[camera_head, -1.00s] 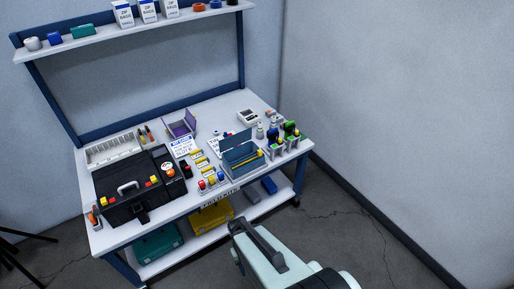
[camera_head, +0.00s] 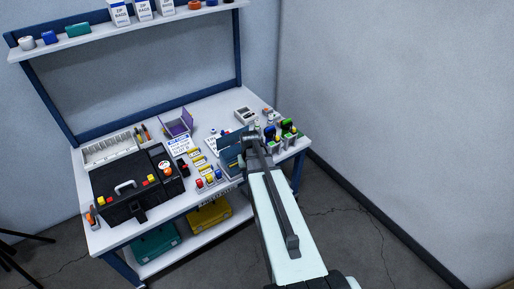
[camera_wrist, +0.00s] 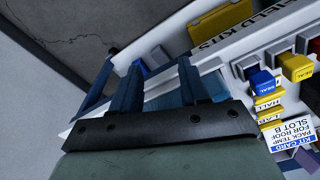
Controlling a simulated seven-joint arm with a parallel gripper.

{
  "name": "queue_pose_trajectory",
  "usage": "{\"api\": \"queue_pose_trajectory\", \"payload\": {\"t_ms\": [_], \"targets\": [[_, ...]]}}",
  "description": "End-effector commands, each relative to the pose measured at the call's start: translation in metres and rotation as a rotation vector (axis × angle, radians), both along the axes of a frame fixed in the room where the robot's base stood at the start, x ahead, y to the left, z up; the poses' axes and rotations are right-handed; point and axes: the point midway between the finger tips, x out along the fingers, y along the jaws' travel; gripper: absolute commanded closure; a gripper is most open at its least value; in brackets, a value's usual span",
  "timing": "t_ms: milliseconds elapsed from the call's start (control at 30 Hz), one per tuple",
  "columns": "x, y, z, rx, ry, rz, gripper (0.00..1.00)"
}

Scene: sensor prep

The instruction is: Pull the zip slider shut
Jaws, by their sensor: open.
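I cannot make out the zip slider in either view. My gripper (camera_head: 251,138) is over the bench's right part, in front of the case from this camera. In the wrist view my gripper (camera_wrist: 162,82) shows two dark fingers spread apart. I see nothing clearly held between them. The fingers hide part of the bench edge.
A black toolbox (camera_head: 137,187) stands on the bench's left. Coloured seal blocks (camera_head: 210,179) and a kit card (camera_wrist: 288,133) lie near the front. A purple bin (camera_head: 176,124) stands behind. A shelf (camera_head: 130,28) spans above.

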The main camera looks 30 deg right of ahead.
Motion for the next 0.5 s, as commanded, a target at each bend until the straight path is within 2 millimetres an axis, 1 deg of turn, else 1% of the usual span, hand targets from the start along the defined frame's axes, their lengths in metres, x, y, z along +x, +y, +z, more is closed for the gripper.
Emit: {"api": "queue_pose_trajectory", "payload": {"t_ms": [33,200,400,500], "targets": [[0.013,-0.013,0.015,-0.009,-0.020,-0.008,0.55],[0.042,-0.047,0.064,-0.035,-0.072,-0.020,0.55],[0.070,-0.079,0.121,-0.060,-0.112,-0.006,0.55],[0.082,-0.090,0.146,-0.069,-0.123,0.015,0.55]]}}
